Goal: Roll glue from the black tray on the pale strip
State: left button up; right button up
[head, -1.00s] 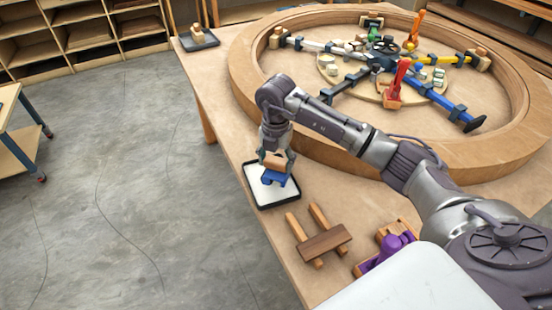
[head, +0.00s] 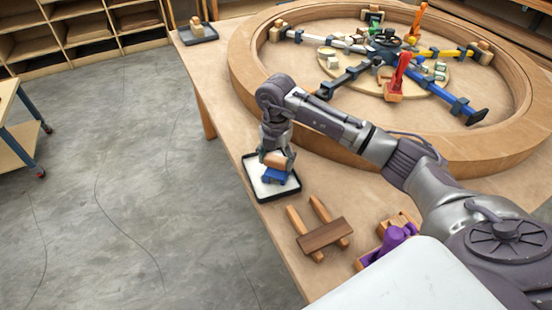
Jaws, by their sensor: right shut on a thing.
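The black tray (head: 258,196), with a white layer inside, lies near the table's left edge. My right gripper (head: 276,157) is over the tray, shut on a roller (head: 275,174) with a wooden part and a blue part. The blue part is low over the white layer; I cannot tell if it touches. The gripper's fingers are partly hidden by my wrist. I cannot tell which piece is the pale strip; a large wooden ring (head: 250,95) lies on the table beyond my arm. My left gripper is not in view.
Inside the ring are coloured clamps, among them a red one (head: 401,70). A wooden piece with two bars (head: 323,234) and a purple tool (head: 393,238) lie nearer. A small dark tray (head: 197,33) with a wooden block stands at the far left table corner.

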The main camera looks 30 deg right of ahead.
aim_at(276, 158)
jog(key=shift+r, duration=0.2)
jog(key=shift+r+p, duration=2.35)
jog(key=shift+r, duration=0.6)
